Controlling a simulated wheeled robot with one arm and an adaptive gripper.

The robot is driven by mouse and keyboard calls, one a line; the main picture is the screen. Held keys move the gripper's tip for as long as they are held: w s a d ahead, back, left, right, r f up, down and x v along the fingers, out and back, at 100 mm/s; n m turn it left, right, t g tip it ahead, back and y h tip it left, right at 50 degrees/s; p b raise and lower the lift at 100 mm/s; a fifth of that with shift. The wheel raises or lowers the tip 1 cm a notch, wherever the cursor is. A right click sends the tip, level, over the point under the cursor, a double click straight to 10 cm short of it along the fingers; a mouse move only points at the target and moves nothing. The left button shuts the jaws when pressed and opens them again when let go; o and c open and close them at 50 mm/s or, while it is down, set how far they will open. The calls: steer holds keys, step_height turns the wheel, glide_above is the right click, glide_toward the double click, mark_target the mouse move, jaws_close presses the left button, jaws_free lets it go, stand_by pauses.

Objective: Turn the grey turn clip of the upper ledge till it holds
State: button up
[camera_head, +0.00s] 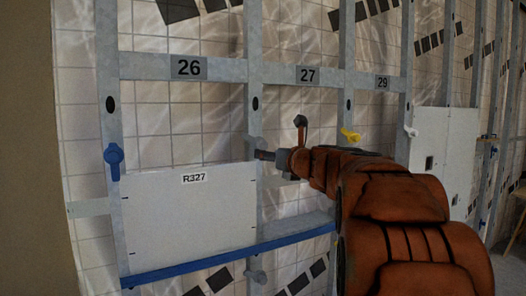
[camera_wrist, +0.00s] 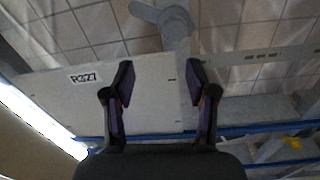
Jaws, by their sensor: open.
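The grey turn clip (camera_wrist: 172,16) shows at the top of the wrist view on the upright stud, above the panel's top right corner. Its arm points up and to the left, off the panel. In the head view the grey clip (camera_head: 255,144) is partly hidden behind my gripper (camera_head: 266,155). The white panel (camera_head: 190,217), marked R327, stands upright between two studs on a blue ledge (camera_head: 225,256). In the wrist view my gripper (camera_wrist: 160,78) is open and empty, its fingertips in front of the panel's right part, below the clip and apart from it.
A blue clip (camera_head: 114,156) is on the left stud and a yellow clip (camera_head: 350,135) is on a stud to the right. Another grey clip (camera_head: 256,276) is below the blue ledge. A second white panel (camera_head: 430,155) stands further right. A crossbar (camera_head: 220,68) runs above.

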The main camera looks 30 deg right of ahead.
mark_target(264, 145)
steer(key=shift+m+h, duration=0.3)
steer(key=shift+m, duration=0.4)
steer(key=shift+w+d+r+p, duration=0.2)
steer(key=shift+w+d, duration=0.25)
steer(key=shift+w, duration=0.8)
steer(key=shift+w+d+r+p, duration=0.15)
steer(key=shift+w+d+r, duration=0.2)
steer(key=shift+w, duration=0.9)
steer(key=shift+w+d+r+p, duration=0.15)
steer(key=shift+w+d, duration=0.35)
steer(key=shift+w, duration=0.75)
steer(key=shift+c, duration=0.2)
steer(key=c, duration=1)
steer(key=shift+a, duration=0.2)
jaws_close()
steer(key=shift+d, duration=0.15)
